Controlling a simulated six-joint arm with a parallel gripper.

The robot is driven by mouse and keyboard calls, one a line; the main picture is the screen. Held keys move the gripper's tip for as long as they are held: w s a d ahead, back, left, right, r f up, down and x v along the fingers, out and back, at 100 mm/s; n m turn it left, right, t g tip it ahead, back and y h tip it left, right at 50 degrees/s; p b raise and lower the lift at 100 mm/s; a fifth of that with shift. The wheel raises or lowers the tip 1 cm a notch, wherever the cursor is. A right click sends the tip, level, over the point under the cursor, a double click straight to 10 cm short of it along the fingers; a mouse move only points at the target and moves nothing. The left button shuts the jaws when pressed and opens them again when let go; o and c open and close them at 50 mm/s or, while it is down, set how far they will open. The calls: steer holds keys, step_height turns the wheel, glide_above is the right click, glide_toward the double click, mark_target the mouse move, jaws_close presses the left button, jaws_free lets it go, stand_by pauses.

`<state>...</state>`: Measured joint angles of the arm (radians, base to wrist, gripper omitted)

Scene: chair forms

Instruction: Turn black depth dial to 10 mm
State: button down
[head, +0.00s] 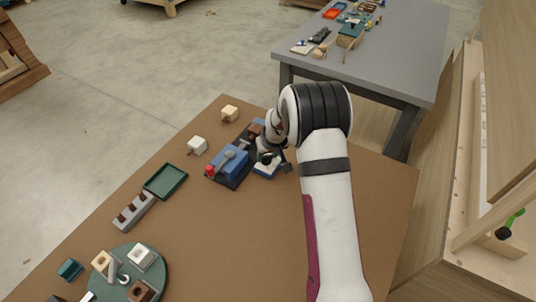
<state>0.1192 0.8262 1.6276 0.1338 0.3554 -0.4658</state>
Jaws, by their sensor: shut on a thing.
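A blue machine (230,161) with a grey lever and a red knob (209,171) stands on a dark base on the brown table. At its right side is a small blue and white block (265,170) with the black depth dial (267,158) on top. My gripper (270,160) reaches down there from the right and is shut on the black dial. The fingertips are small and partly hidden by my wrist. The dial's scale and setting are too small to read.
A round green turntable (150,270) with several parts is at the front left. The table's middle front is bare.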

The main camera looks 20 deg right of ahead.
steer(key=m, duration=0.1)
steer(key=m+h, duration=0.1)
steer(key=m, duration=0.1)
steer(key=m+h, duration=0.1)
steer(key=m, duration=0.1)
steer(key=shift+a, duration=0.3)
steer(key=m, duration=0.2)
steer(key=m+g+h, duration=0.1)
steer(key=m, duration=0.1)
steer(key=shift+a+m+h, duration=0.2)
steer(key=shift+m+h, duration=0.1)
steer(key=shift+m, duration=0.1)
steer(key=m, duration=0.1)
steer(key=m+g, duration=0.1)
steer(key=m, duration=0.1)
steer(key=m+g, duration=0.1)
steer(key=m, duration=0.1)
steer(key=shift+w+a+h, duration=0.15)
steer(key=shift+w+h, duration=0.1)
steer(key=shift+h, duration=0.15)
steer(key=shift+w+m+g, duration=0.15)
steer(key=shift+m+g, duration=0.85)
steer(key=shift+m, duration=1.3)
steer(key=shift+c, duration=1.8)
jaws_free()
